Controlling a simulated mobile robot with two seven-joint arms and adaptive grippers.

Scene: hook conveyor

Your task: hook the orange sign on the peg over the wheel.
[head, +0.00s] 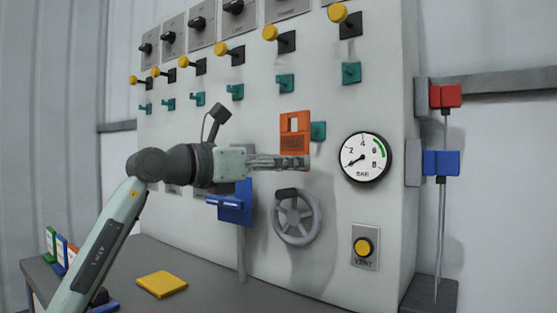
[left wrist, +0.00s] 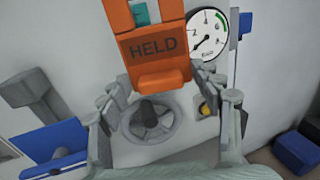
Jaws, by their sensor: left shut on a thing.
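The orange sign (head: 291,143) reads HELD and has a window in its upper part. My left gripper (head: 301,162) is shut on its lower part and holds it about upright in front of the panel. In the left wrist view the sign (left wrist: 157,47) stands between the fingers (left wrist: 160,84). A teal peg (head: 319,131) shows just right of the sign in the head view. In the left wrist view teal (left wrist: 141,12) shows through the window; I cannot tell whether the peg passes through it. The grey wheel (head: 297,216) is below the sign and also shows in the left wrist view (left wrist: 150,121).
A round gauge (head: 365,157) is right of the peg. A blue lever box (head: 236,203) projects left of the wheel. Yellow knobs and several teal pegs (head: 285,83) line the panel above. A yellow plate (head: 162,284) lies on the grey shelf (head: 216,290).

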